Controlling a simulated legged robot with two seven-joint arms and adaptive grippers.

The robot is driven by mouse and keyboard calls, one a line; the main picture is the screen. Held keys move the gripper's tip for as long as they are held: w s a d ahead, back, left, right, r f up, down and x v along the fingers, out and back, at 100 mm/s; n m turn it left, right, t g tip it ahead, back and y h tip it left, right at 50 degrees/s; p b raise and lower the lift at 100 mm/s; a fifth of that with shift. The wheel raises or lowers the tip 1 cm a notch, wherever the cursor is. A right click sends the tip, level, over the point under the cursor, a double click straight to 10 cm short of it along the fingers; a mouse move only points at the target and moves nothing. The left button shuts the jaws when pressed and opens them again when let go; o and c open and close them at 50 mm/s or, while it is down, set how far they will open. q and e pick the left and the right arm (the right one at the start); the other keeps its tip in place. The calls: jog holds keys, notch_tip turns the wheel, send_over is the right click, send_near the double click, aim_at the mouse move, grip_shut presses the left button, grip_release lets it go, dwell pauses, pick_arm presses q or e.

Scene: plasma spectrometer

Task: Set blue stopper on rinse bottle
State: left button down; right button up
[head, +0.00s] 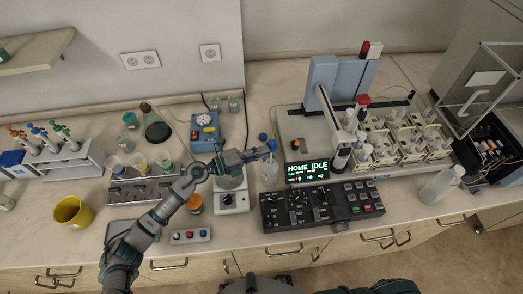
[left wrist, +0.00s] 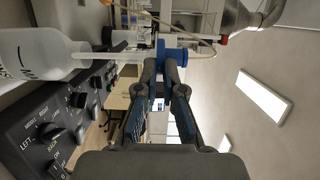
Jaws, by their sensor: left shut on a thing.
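The blue stopper (left wrist: 172,56) is between the fingertips of my left gripper (left wrist: 160,73), which is shut on it. In the head view my left gripper (head: 267,150) is above the rinse bottle (head: 270,173), a translucent white bottle left of the display. In the left wrist view the rinse bottle (left wrist: 32,53) lies sideways at the left edge. A pale thin tube (left wrist: 112,60) runs from the stopper toward the bottle's neck. The stopper's blue body is clearly apart from the neck; whether the tube's end is inside it, I cannot tell. My right gripper is not in view.
A black control panel (head: 290,210) stands in front of the bottle, and the HOME IDLE display (head: 307,170) is close on its right. A white stirrer-like device (head: 232,200) is on the left. A white-capped bottle (head: 440,186) stands farther right.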

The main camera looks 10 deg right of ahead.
pick_arm(q)
jog(key=shift+f+b, duration=0.65)
jog(key=shift+f, duration=0.45)
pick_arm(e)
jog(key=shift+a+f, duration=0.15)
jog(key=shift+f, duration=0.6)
pick_arm(q)
jog(key=shift+f+b, duration=0.95)
jog(key=shift+f, duration=0.6)
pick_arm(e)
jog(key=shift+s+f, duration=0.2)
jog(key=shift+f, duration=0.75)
pick_arm(q)
jog(key=shift+f, duration=0.3)
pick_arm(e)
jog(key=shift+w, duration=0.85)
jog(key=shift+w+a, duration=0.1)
pick_arm(q)
jog(key=shift+f+b, duration=0.5)
jog(key=shift+b, duration=0.05)
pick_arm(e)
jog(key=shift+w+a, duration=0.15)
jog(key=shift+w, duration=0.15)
pick_arm(q)
jog(key=shift+f, duration=0.5)
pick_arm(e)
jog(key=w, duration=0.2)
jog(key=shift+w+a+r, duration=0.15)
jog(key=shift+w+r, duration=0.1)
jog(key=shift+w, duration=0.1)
